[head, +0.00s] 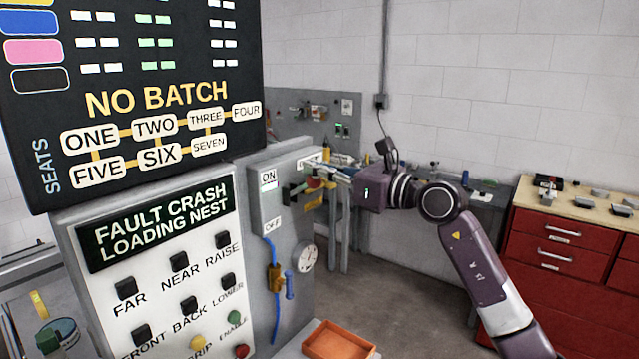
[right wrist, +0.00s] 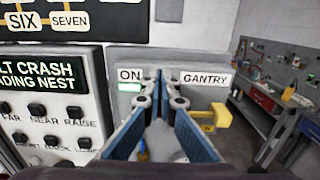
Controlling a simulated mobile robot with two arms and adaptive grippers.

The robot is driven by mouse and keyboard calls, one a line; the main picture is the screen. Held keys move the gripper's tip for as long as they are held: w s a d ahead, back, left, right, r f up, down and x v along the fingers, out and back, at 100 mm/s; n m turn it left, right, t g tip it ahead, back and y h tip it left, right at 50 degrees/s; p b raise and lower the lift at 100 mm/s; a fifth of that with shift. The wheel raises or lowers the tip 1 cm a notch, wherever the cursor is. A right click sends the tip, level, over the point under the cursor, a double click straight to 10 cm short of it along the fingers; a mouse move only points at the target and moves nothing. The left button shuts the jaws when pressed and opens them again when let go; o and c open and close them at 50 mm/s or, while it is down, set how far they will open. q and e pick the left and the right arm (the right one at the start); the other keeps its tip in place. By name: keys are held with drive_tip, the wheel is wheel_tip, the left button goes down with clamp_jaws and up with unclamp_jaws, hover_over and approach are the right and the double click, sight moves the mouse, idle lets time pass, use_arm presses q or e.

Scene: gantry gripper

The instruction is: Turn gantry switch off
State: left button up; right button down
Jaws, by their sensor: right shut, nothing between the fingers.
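The gantry switch box is a grey cabinet (head: 262,215) with an ON label (head: 268,178) above and an OFF label (head: 272,225) below. In the right wrist view, the ON label (right wrist: 130,75) has a lit green lamp under it, and a GANTRY label (right wrist: 205,79) is to its right. My right gripper (head: 322,172) is shut and empty in front of the box, at about the height of ON. Its blue-sided fingers (right wrist: 164,90) cover the middle of the panel, so the switch lever is largely hidden. A yellow part (right wrist: 218,116) sticks out right of the fingers. My left gripper is out of view.
A control panel (head: 150,270) with several black buttons stands left of the box, under a dark NO BATCH board (head: 150,60). An orange tray (head: 340,341) is low in front. A red drawer cabinet (head: 575,255) stands at the right. Floor between is clear.

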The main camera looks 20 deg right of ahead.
drive_tip(key=shift+s+d+f+b, duration=0.15)
drive_tip(key=shift+f+b, duration=0.75)
drive_tip(key=shift+f, duration=0.55)
drive_tip(key=shift+w+a+f+b, duration=0.1)
drive_tip(key=shift+w+f+b, duration=0.05)
drive_tip(key=shift+f+b, duration=0.4)
drive_tip(key=shift+w+a+f+b, duration=0.1)
drive_tip(key=shift+f+b, duration=0.25)
drive_tip(key=shift+f, duration=0.35)
drive_tip(key=r+b+v, duration=0.1)
drive_tip(key=b+v, duration=0.2)
drive_tip(key=v, duration=0.6)
drive_tip(key=shift+r, duration=0.2)
drive_tip(key=shift+s, duration=0.1)
